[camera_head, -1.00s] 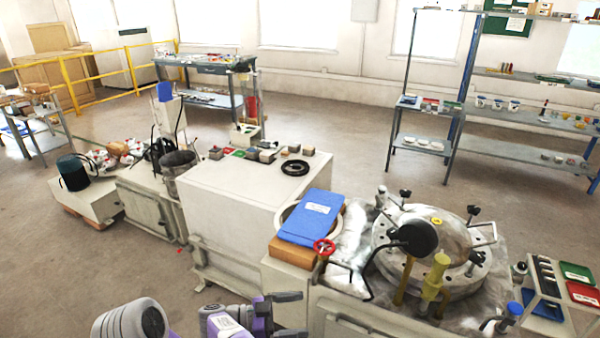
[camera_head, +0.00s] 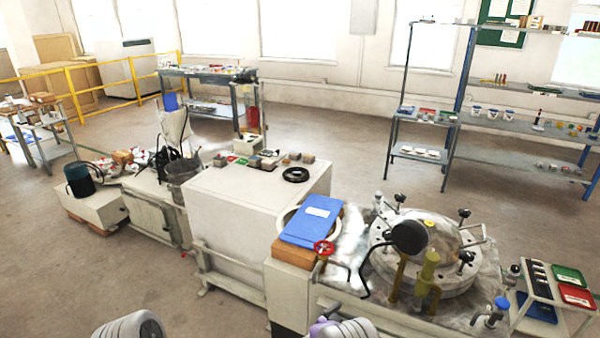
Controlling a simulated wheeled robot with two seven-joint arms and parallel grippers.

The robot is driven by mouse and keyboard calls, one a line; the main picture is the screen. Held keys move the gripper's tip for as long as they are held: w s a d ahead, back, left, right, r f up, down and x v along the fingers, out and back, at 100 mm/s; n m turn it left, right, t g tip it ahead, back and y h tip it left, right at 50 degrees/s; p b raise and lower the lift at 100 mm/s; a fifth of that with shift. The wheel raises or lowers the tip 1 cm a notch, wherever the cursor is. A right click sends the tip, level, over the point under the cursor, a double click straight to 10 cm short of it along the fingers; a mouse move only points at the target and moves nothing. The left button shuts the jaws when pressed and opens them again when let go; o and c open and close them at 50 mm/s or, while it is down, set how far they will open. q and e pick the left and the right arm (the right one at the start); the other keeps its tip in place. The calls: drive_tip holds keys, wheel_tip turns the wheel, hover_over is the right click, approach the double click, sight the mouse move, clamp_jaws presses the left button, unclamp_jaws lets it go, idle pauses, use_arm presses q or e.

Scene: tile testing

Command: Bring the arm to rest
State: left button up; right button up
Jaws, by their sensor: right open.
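My right gripper (camera_head: 322,329) shows only as a small grey and purple part at the bottom edge, right of the middle. It is open, but its fingertips are cut off by the frame, and I see nothing held. It is in front of the machine bench, below the red valve wheel (camera_head: 324,248). A rounded grey part of my left arm (camera_head: 130,327) shows at the bottom left. My left gripper is out of the picture.
A white cabinet (camera_head: 232,235) and a round metal chamber (camera_head: 450,283) stand close ahead. A blue folder (camera_head: 313,220) lies on a brown box (camera_head: 290,251). A small side rack (camera_head: 553,300) stands at the right. Open floor (camera_head: 130,282) lies at the left.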

drive_tip(key=s+f+n+g+y+p, duration=0.2)
drive_tip(key=s+f+n+g+y, duration=0.2)
drive_tip(key=s+f+y, duration=0.75)
drive_tip(key=s+a+r+g+y, duration=0.1)
drive_tip(key=s+a+g+y, duration=0.1)
drive_tip(key=s, duration=0.9)
drive_tip(key=s+a+n+g+y, duration=0.1)
drive_tip(key=s+a+g, duration=0.2)
drive_tip(key=s, duration=0.8)
drive_tip(key=shift+a+r+n+g+y, duration=0.15)
drive_tip(key=shift+r+n+g+y, duration=0.2)
drive_tip(key=shift+g, duration=0.25)
